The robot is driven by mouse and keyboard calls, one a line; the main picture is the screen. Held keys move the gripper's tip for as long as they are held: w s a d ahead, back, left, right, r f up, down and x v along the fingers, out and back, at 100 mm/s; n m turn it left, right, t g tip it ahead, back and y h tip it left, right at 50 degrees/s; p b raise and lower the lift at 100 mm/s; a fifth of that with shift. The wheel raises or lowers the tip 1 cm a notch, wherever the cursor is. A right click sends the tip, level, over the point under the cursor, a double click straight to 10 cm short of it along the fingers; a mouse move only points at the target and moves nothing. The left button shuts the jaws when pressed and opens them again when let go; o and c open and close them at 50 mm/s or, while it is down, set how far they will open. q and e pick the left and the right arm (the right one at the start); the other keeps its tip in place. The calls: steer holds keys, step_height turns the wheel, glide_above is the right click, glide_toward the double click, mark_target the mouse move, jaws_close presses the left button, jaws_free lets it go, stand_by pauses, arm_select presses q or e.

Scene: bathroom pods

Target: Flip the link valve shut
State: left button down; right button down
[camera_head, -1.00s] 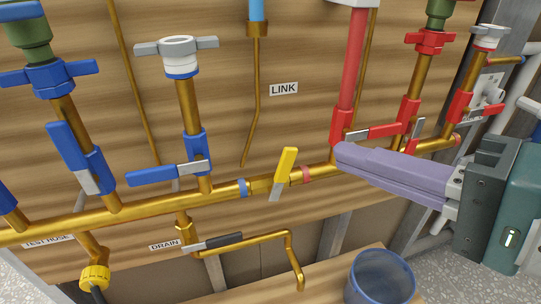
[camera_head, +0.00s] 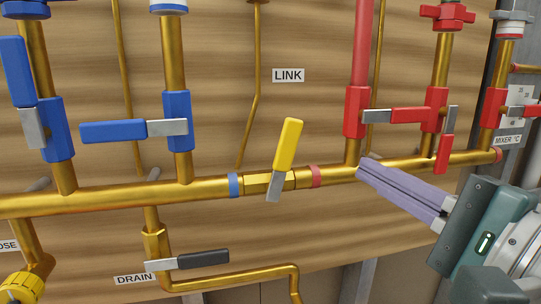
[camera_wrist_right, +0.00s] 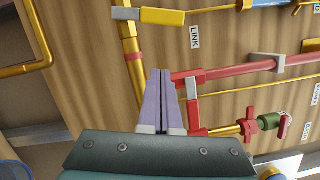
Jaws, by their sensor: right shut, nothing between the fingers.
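The link valve has a yellow lever (camera_head: 287,147) on the horizontal brass pipe, between a blue band and a red band, below the LINK label (camera_head: 288,75). The lever stands nearly upright, leaning right at the top and crossing the pipe. In the right wrist view the yellow lever (camera_wrist_right: 162,17) shows at the top, clear of the fingers. My right gripper (camera_head: 366,170) has its purple fingers together and empty, to the right of the lever, with the tips by the pipe near the red riser. Its fingers also show in the right wrist view (camera_wrist_right: 158,76). My left gripper is not in view.
Red-handled valves (camera_head: 395,115) stand just above my right gripper. A blue-handled valve (camera_head: 115,131) is at the left. The drain valve's black lever (camera_head: 203,259) is below the pipe. The board between the LINK label and the pipe is mostly open.

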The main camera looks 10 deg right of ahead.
mark_target(297, 143)
steer(key=w+a+r, duration=0.1)
steer(key=w+a, duration=0.3)
steer(key=a, duration=0.1)
steer(key=shift+w, duration=0.2)
steer(key=shift+r, duration=0.1)
steer(key=a+n+p, duration=0.1)
steer(key=p, duration=0.2)
steer(key=a+r+n+p, duration=0.1)
steer(key=n+p, duration=0.1)
steer(key=p, duration=0.1)
steer(key=shift+r+g+p, duration=0.15)
steer(key=shift+g+p, duration=0.25)
steer(key=shift+d, duration=0.1)
